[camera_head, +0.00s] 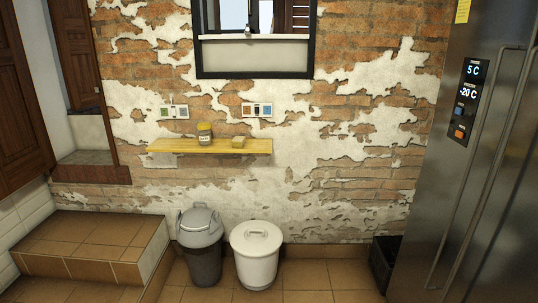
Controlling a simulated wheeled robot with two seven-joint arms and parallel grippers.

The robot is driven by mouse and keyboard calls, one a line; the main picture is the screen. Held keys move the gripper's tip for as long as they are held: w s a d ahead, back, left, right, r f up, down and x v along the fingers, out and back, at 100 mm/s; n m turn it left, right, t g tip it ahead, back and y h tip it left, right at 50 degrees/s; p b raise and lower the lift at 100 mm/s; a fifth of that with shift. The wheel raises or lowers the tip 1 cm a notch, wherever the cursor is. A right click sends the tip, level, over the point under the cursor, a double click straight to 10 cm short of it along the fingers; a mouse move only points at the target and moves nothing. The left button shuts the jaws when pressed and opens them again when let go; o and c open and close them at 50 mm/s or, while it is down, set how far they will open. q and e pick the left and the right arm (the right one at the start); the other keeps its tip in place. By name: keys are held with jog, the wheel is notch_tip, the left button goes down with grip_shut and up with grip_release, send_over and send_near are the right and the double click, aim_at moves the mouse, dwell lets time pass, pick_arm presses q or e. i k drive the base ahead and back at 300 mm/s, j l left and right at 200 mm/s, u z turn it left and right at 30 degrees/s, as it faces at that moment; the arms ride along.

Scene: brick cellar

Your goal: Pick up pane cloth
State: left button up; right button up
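A small yellowish folded or block-like item (238,142) lies on the yellow wooden shelf (172,146) on the brick wall. It may be the pane cloth, but it is too small to tell. No other cloth can be made out. Neither of my grippers shows in the head view.
Below the shelf stand a grey lidded bin (203,258) and a white lidded bin (257,265). Tiled steps (88,236) are on the left, a steel fridge (470,190) on the right, with a black crate (382,262) beside it. A window (254,55) is above.

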aim_at(238, 141)
jog(key=i, duration=2.5)
